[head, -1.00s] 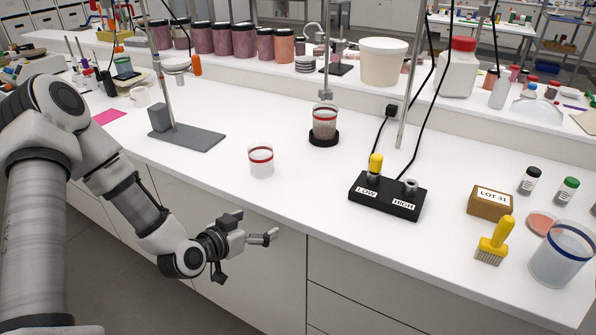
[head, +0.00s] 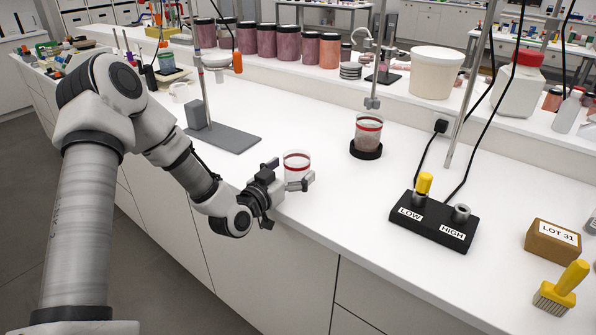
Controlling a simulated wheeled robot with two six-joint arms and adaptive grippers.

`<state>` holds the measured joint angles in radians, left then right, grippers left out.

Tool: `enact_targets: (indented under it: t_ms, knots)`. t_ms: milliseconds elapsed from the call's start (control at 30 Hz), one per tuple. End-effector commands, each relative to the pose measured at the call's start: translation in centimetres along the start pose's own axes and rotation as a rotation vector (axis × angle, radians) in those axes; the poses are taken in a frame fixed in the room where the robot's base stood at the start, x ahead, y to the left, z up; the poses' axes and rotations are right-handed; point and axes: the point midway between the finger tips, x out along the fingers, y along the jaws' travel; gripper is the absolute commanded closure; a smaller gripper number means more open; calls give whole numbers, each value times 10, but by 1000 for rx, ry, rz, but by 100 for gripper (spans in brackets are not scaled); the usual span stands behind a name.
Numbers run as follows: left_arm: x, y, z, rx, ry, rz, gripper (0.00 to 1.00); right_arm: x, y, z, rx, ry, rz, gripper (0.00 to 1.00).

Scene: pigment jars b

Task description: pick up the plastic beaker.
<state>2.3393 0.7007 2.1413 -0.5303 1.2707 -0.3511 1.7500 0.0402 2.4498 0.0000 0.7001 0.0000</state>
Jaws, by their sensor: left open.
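A clear plastic beaker (head: 297,161) with a red band near its rim stands upright on the white counter, close to the front edge. My left gripper (head: 290,176) is open at the beaker. One finger is at its left side and the other crosses in front of its lower part. I cannot tell whether the fingers touch it. The lower part of the beaker is partly hidden by the gripper. My right gripper is not in view.
A second red-banded beaker (head: 368,133) with brownish contents stands on a black round base under a stirrer. A grey stand plate (head: 232,137) lies behind left. To the right are a black LOW/HIGH box (head: 434,221), a LOT 31 block (head: 552,241) and a yellow brush (head: 562,288).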

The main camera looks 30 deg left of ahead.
Motion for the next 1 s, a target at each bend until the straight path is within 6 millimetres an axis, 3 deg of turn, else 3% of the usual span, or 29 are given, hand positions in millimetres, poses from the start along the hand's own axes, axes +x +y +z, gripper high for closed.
enact_targets:
  t_ms: [33, 200, 700, 1000]
  knots:
    - [0, 0, 0, 0, 0, 0, 1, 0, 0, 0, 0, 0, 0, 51]
    - [0, 0, 0, 0, -1, 0, 58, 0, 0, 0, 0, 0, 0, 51]
    - [-1, 0, -6, -2, 0, 0, 58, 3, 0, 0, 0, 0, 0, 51]
    - [-52, -1, -7, -10, -1, -3, 58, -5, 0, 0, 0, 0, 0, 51]
